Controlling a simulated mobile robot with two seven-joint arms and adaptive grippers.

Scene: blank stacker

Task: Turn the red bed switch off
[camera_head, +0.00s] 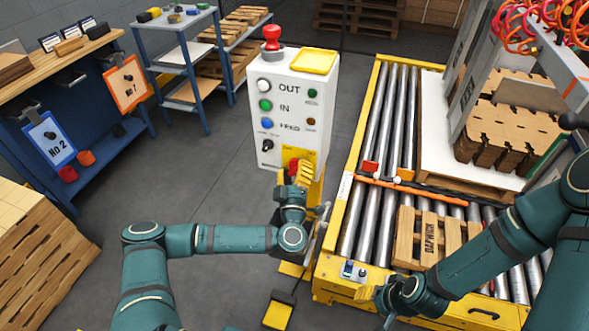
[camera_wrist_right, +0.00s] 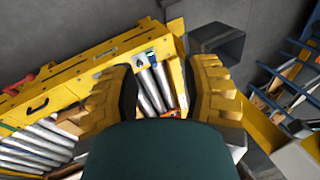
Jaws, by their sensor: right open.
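A red switch or knob (camera_head: 292,164) shows on a yellow plate (camera_head: 312,156) low on the front of the white control cabinet (camera_head: 322,95). It is partly hidden by my left gripper (camera_head: 302,172), whose yellow fingers are right in front of it. I cannot tell whether they touch it, nor how the switch is set. My right gripper (camera_head: 366,293) is by the near left corner of the roller conveyor. In the right wrist view its two yellow fingers (camera_wrist_right: 162,75) are wide apart with nothing between them.
The cabinet carries a red mushroom button (camera_head: 271,35) and labelled buttons. The yellow-framed roller bed (camera_head: 345,215) bears a wooden pallet (camera_head: 420,238) and an orange bar. A small button box (camera_head: 353,271) sits on its near corner. A yellow pedal (camera_head: 279,312) lies on the floor.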

